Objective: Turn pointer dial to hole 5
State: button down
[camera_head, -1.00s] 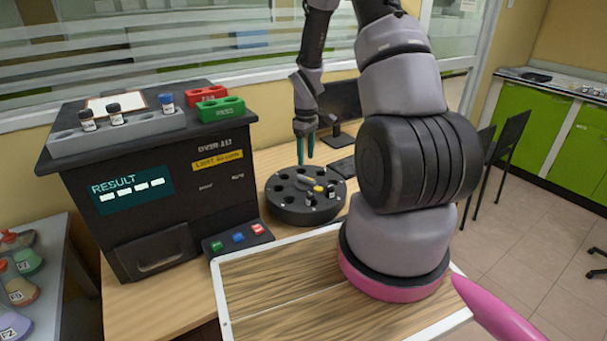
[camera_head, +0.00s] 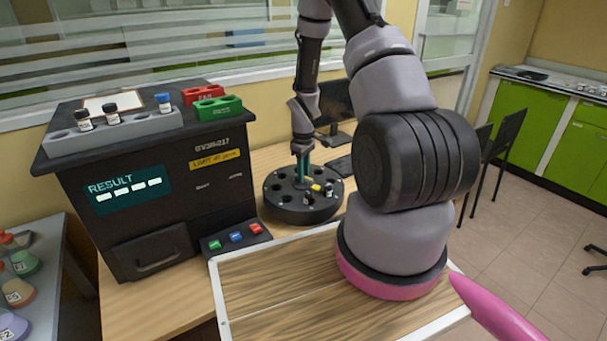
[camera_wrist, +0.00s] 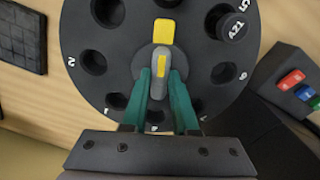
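The round black pointer dial (camera_head: 278,206) stands on the table, with holes around its rim; it fills the upper wrist view (camera_wrist: 90,88). Its grey central pointer (camera_wrist: 161,52) has a yellow tip at the top of that view, aimed up at a hole partly cut off by the frame edge. The label 5 shows at the upper right, beside a black-capped vial (camera_wrist: 230,25) in a hole. My gripper (camera_wrist: 162,78) comes down from above. Its teal fingers are drawn in close on both sides of the pointer's grey handle. It also shows in the head view (camera_head: 302,168).
The black analyser (camera_head: 160,215) stands left of the dial, with a vial rack (camera_head: 85,140) and red and green blocks on top. Its button box (camera_head: 236,238) sits close by the dial. A monitor and keyboard are behind. A white-framed wooden tray (camera_head: 290,290) lies in front.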

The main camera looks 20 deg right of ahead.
jog(key=shift+m, duration=0.4)
jog(key=m, duration=0.3)
jog(key=shift+m, duration=0.4)
jog(key=m, duration=0.4)
jog(key=shift+m, duration=0.3)
jog(key=c, duration=0.7)
grip_release()
notch_tip(320, 180, up, 11)
jog(key=shift+f, duration=0.1)
